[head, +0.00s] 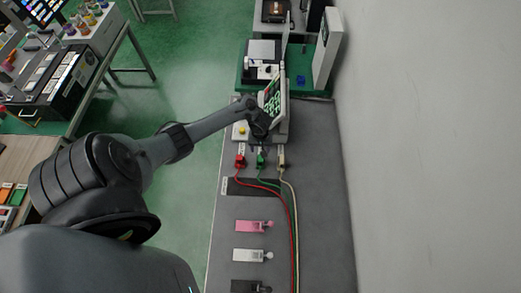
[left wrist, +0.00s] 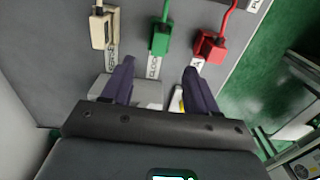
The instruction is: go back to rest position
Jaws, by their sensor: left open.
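My left gripper (head: 258,122) is at the far end of the grey bench, over the front of a device with a tilted green keypad (head: 273,98). In the left wrist view its two dark fingers (left wrist: 158,88) are apart, with nothing held between them. Beyond the fingertips are a white plug (left wrist: 101,28), a green plug (left wrist: 160,38) and a red plug (left wrist: 211,44), each beside a printed label. In the head view the red plug (head: 240,161), green plug (head: 261,160) and white plug (head: 281,160) sit in a row below the gripper. My right gripper is not seen.
Red, green and pale cables (head: 283,215) run down the bench. A plain wall (head: 430,150) bounds the right side. Green floor (head: 185,85) is open at left.

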